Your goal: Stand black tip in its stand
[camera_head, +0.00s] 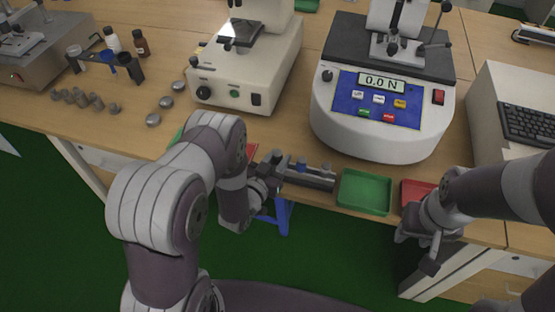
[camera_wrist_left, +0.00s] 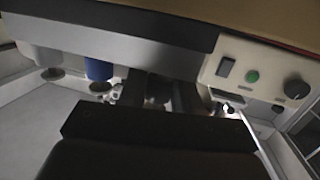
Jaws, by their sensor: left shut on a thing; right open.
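A grey bar-shaped stand (camera_head: 310,179) lies near the table's front edge, with a blue-topped piece (camera_head: 301,163) and other small pieces standing in it. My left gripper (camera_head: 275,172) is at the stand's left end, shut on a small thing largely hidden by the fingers. In the left wrist view the fingers (camera_wrist_left: 160,92) are close beside the underside of the grey stand (camera_wrist_left: 110,38), with a blue cylinder (camera_wrist_left: 99,69) near them. I cannot make out the black tip clearly. My right gripper (camera_head: 425,250) is open and empty, in front of the table's edge.
A green tray (camera_head: 363,193) and a red tray (camera_head: 414,192) lie right of the stand. A force tester (camera_head: 370,120) and a white instrument (camera_head: 245,75) stand behind. Several metal pieces (camera_head: 85,98) and two bottles (camera_head: 141,43) are at the left. A keyboard (camera_head: 528,121) is at the right.

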